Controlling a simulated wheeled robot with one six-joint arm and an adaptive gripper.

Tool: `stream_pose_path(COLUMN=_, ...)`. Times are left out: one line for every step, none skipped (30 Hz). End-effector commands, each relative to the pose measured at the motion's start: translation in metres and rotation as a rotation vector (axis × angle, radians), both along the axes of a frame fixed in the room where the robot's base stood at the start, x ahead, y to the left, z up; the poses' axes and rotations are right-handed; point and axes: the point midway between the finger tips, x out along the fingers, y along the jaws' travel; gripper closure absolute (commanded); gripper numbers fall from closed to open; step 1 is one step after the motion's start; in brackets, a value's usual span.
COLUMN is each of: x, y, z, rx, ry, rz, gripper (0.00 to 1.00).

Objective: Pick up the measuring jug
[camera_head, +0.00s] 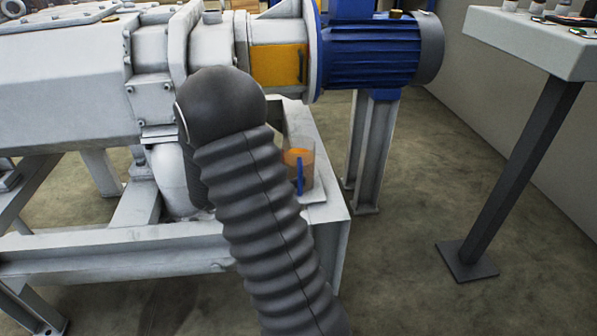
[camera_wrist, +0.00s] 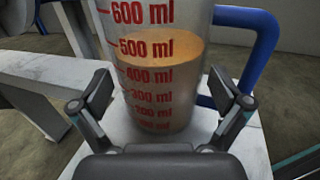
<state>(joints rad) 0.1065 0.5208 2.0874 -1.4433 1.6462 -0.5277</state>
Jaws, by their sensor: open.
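The two fingers are open, one on each side of the jug's lower part, with the handle to the right. I cannot tell whether either finger touches it. In the head view the jug (camera_head: 299,170) stands at the frame's corner, partly hidden by my dark ribbed arm. My gripper is hidden there.
The jug stands on a pale ledge of the machine frame (camera_head: 335,215). A blue motor (camera_head: 370,50) and grey machine housing (camera_head: 65,95) rise behind and to the left. A control panel on a post (camera_head: 520,165) stands right. Open floor (camera_head: 400,270) lies between.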

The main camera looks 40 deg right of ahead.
Motion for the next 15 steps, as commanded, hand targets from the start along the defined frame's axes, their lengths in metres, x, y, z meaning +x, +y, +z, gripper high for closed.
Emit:
stream_pose_path(x=-0.002, y=-0.0057, z=-0.0003, rx=0.0, ry=0.0, rz=-0.001, gripper=0.0)
stream_pose_path(x=-0.0026, y=-0.0081, z=-0.0004, rx=0.0, ry=0.0, rz=-0.001, gripper=0.0)
stream_pose_path(x=-0.0033, y=-0.0106, z=-0.0004, rx=0.001, ry=0.0, rz=-0.001, gripper=0.0)
stream_pose_path(x=-0.0035, y=-0.0118, z=-0.0003, rx=0.001, ry=0.001, rz=-0.001, gripper=0.0)
stream_pose_path(x=-0.0036, y=-0.0126, z=-0.0003, rx=0.001, ry=0.001, rz=0.0, gripper=0.0)
stream_pose_path(x=-0.0036, y=-0.0131, z=-0.0002, rx=0.001, ry=0.001, rz=0.001, gripper=0.0)
stream_pose_path(x=-0.0035, y=-0.0132, z=-0.0001, rx=0.001, ry=0.001, rz=0.001, gripper=0.0)
stream_pose_path(x=-0.0034, y=-0.0132, z=-0.0001, rx=0.001, ry=0.001, rz=0.001, gripper=0.0)
stream_pose_path(x=-0.0034, y=-0.013, z=-0.0001, rx=0.001, ry=0.001, rz=0.001, gripper=0.0)
stream_pose_path(x=-0.0034, y=-0.013, z=0.0, rx=0.001, ry=0.001, rz=0.001, gripper=0.0)
stream_pose_path(x=-0.0034, y=-0.013, z=0.0, rx=0.001, ry=0.001, rz=0.001, gripper=0.0)
stream_pose_path(x=-0.0033, y=-0.0129, z=0.0, rx=0.001, ry=0.001, rz=0.001, gripper=0.05)
stream_pose_path(x=-0.0033, y=-0.0129, z=-0.0001, rx=0.001, ry=0.001, rz=0.001, gripper=0.12)
stream_pose_path(x=-0.0033, y=-0.0129, z=-0.0001, rx=0.001, ry=0.001, rz=0.001, gripper=0.2)
stream_pose_path(x=-0.0033, y=-0.0128, z=0.0, rx=0.001, ry=0.001, rz=0.001, gripper=0.3)
